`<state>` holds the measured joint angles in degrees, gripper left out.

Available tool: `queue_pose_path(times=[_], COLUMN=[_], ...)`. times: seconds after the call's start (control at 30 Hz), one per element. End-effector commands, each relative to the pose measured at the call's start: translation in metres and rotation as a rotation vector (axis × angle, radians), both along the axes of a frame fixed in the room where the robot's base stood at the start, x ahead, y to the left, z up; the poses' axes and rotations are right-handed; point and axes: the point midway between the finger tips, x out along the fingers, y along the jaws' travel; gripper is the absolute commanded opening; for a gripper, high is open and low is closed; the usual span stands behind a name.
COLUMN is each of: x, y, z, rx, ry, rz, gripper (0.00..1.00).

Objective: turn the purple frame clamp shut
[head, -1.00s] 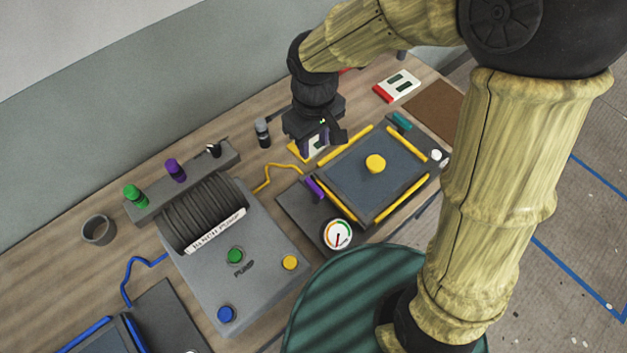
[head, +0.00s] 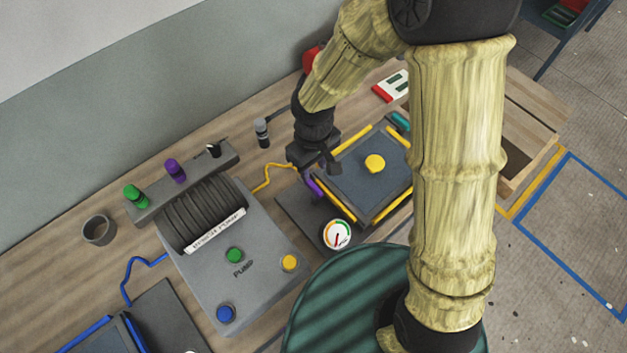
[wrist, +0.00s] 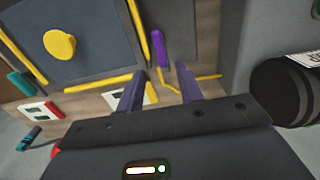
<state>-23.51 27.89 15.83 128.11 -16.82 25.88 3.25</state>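The purple frame clamp (head: 314,186) is at the left corner of the yellow-edged mould frame (head: 345,204). In the head view my gripper (head: 322,173) is right at it and partly covers it. In the wrist view the purple clamp (wrist: 158,46) is a narrow upright bar. The open fingers (wrist: 160,76) point toward it, one to each side of its near end. I cannot tell whether either finger touches the clamp.
A pressure gauge (head: 337,233) is just in front of the clamp. A yellow knob (head: 375,163) rises from the mould's middle, and a teal clamp (head: 400,121) is at the far corner. The grey pump (head: 235,285) stands to the left, with a yellow hose (head: 270,176) behind.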

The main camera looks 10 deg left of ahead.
Motion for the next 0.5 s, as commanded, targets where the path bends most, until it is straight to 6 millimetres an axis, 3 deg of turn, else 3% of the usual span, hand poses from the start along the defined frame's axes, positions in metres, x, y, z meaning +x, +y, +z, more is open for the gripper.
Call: queue_pose_path(times=[0.3, 0.5], x=[-0.002, -0.001], y=[0.000, 0.000], z=[-0.054, -0.075], rx=[-0.002, -0.001], ry=[0.003, 0.002], rz=[0.002, 0.001], gripper=[0.36, 0.36])
